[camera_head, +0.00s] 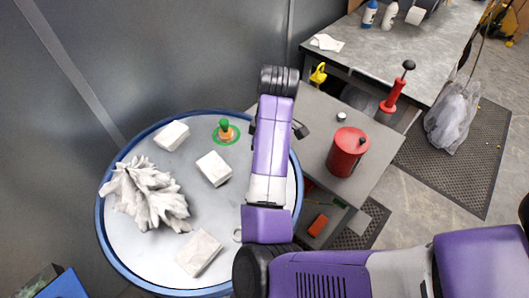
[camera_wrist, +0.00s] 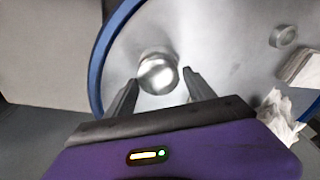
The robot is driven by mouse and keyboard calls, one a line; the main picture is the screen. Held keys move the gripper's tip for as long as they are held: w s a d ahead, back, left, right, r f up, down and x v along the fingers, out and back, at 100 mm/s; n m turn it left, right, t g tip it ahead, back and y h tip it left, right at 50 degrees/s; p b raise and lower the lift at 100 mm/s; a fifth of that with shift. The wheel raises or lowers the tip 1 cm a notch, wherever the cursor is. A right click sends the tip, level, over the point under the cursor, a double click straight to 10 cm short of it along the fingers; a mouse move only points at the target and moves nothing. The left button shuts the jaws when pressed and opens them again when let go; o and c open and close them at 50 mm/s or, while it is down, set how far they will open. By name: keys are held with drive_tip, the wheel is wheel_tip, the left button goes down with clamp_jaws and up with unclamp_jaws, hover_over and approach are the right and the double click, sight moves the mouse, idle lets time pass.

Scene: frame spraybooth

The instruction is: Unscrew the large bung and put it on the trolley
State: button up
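The large bung (camera_wrist: 158,72) is a shiny round metal piece on the grey lid of a blue-rimmed drum (camera_head: 120,218). My gripper (camera_wrist: 160,77) is open in the wrist view, with one dark finger on each side of the bung's near part. I cannot tell whether the fingers touch it. In the head view my arm hides the bung and my fingers. The trolley (camera_head: 312,110) stands right of the drum, with a grey top and a lower shelf. A smaller round fitting (camera_wrist: 283,36) is on the lid in the wrist view.
The lid carries several pale blocks (camera_head: 214,168), a crumpled pale cloth (camera_head: 150,195) and an orange-green piece (camera_head: 225,131). On the trolley are a red can (camera_head: 347,152) and a small white-topped item (camera_head: 341,117). A workbench (camera_head: 420,60) stands behind. The trolley's back left top is clear.

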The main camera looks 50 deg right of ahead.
drive_tip(key=shift+s, duration=0.1)
drive_tip(key=shift+m, duration=1.2)
drive_tip(key=m+b, duration=0.1)
drive_tip(key=m, duration=0.3)
drive_tip(key=shift+f+h, duration=0.1)
drive_tip(key=shift+h, duration=0.3)
drive_tip(key=m+b, duration=0.1)
drive_tip(key=m, duration=0.6)
drive_tip(key=shift+h, duration=0.4)
drive_tip(key=m+b, duration=0.1)
drive_tip(key=m, duration=0.2)
drive_tip(key=shift+m+g, duration=0.3)
drive_tip(key=shift+m, duration=0.1)
drive_tip(key=m+b, duration=0.1)
drive_tip(key=m, duration=0.3)
drive_tip(key=shift+b, duration=0.3)
drive_tip(key=m+g+b, duration=0.1)
drive_tip(key=m, duration=0.5)
